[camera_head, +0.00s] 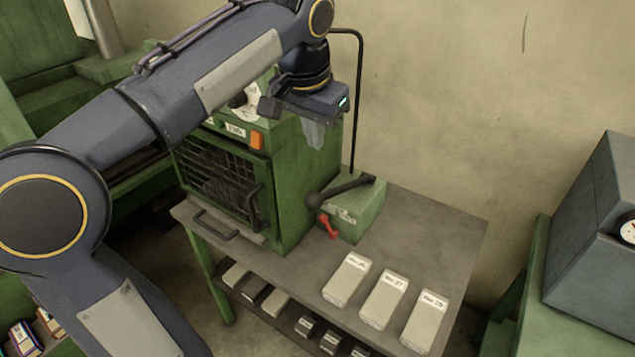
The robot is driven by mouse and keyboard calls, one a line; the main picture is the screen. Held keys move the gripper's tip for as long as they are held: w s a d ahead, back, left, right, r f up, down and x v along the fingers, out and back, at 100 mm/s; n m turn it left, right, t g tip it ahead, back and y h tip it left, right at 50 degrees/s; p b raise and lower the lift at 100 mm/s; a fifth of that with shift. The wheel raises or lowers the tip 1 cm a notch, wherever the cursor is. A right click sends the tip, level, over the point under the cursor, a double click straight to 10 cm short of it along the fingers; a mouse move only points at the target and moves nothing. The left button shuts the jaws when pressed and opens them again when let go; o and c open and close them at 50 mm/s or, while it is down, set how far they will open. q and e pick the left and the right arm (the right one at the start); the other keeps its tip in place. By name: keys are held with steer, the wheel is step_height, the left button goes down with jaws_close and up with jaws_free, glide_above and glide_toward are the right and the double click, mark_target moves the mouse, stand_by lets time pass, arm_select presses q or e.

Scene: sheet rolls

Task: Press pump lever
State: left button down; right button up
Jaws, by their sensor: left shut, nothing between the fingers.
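The pump is a small green box (357,212) on the grey table, just right of the larger green machine. Its dark lever (342,190) lies across the top and ends in a round black knob at the left. A small red handle (328,227) sticks out at the pump's front. My left gripper (314,132) is shut and empty, pointing down beside the upper right of the green machine. In the picture it is above the lever and apart from it. My right gripper is not in view.
The green machine (315,180) has a mesh door and an orange switch (257,140). Several pale labelled blocks (383,299) stand along the front of the table (440,237). A thin black pipe (358,100) rises behind the pump. A grey box (595,240) stands at right.

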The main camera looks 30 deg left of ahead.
mark_target(317, 194)
arm_select(q)
steer(key=x, duration=0.9)
steer(key=s+x, duration=0.1)
steer(key=x, duration=0.3)
steer(key=shift+a+f, duration=0.3)
steer(key=shift+f, duration=0.1)
